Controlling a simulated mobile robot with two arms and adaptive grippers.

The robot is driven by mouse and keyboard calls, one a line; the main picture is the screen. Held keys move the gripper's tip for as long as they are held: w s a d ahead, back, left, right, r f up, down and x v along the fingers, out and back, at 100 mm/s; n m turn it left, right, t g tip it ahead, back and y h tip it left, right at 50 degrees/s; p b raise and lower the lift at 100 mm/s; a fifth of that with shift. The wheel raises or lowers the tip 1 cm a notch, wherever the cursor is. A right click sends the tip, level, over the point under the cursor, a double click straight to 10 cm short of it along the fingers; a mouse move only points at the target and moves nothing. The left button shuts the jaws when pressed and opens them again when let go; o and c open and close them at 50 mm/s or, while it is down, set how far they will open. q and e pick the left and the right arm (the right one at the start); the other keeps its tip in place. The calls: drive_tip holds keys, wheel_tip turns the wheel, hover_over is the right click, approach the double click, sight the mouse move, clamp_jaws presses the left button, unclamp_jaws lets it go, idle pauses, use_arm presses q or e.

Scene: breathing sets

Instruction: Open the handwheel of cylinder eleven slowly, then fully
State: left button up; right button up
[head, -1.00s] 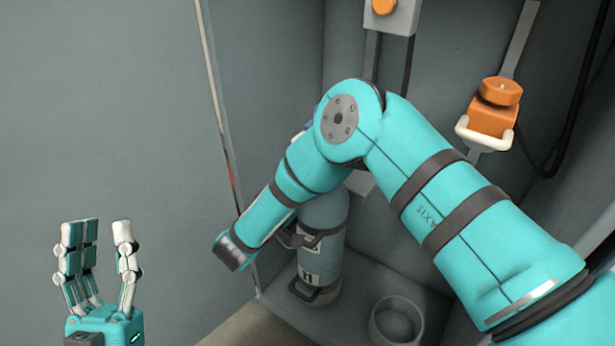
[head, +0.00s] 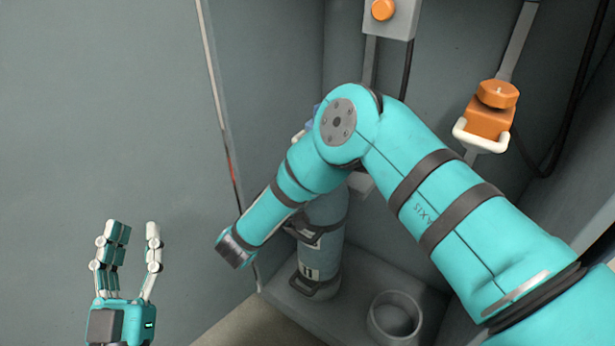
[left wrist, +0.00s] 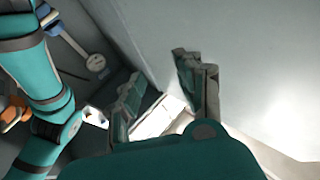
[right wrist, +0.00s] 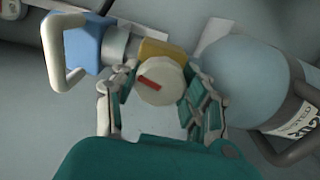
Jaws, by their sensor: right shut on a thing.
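Cylinder eleven (head: 327,245) stands upright in the grey cabinet, a label reading 11 low on its side. My right arm hides its top and my right gripper in the head view. In the right wrist view the handwheel (right wrist: 160,88) is a round cream knob with a red bar, on a brass valve (right wrist: 163,50) beside a grey-blue cylinder (right wrist: 243,75). My right gripper (right wrist: 161,82) is shut on the handwheel, fingers on both sides. My left gripper (head: 135,235) is open and empty at the lower left, fingers pointing up.
A blue block (right wrist: 85,45) with a pale handle adjoins the valve. An orange unit (head: 488,122) with a pale handle hangs on the back wall. An empty grey ring holder (head: 395,318) is on the cabinet floor. A thin wall edge (head: 222,130) runs beside the left gripper.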

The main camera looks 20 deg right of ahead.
drive_tip(key=shift+s+f+n, duration=0.1)
drive_tip(key=shift+n, duration=1.3)
drive_tip(key=o, duration=1.2)
drive_tip(key=shift+c, duration=0.2)
drive_tip(key=v, duration=1.1)
drive_tip(key=shift+s+a, duration=0.25)
drive_tip(key=shift+a, duration=0.05)
